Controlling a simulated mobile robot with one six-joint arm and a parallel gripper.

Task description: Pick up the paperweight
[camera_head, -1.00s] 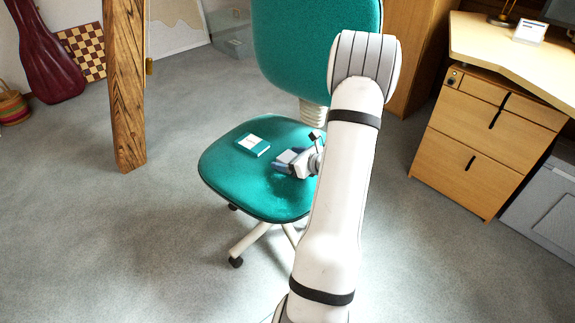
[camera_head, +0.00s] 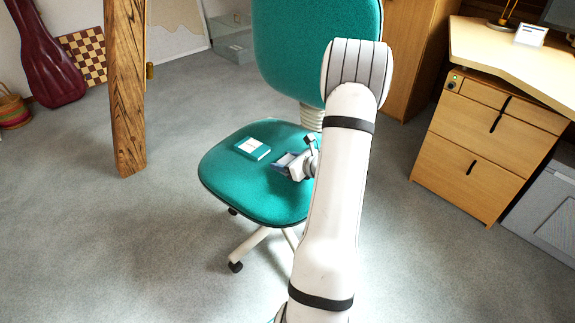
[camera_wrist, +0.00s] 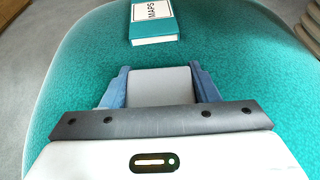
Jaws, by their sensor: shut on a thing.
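The paperweight (camera_wrist: 160,87) is a pale grey, smooth block between my two blue fingers in the wrist view. My gripper (camera_wrist: 160,70) is shut on it, a finger on each side. In the head view my gripper (camera_head: 286,161) is low over the teal chair seat (camera_head: 250,190), near its right side. The paperweight is mostly hidden there by the gripper and arm. I cannot tell whether it touches the seat.
A teal and white book marked MAPS (camera_wrist: 153,22) lies on the seat beyond my gripper; it also shows in the head view (camera_head: 253,149). The chair's backrest (camera_head: 315,45) rises behind. A timber post (camera_head: 126,90) stands left and a wooden desk (camera_head: 490,140) right.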

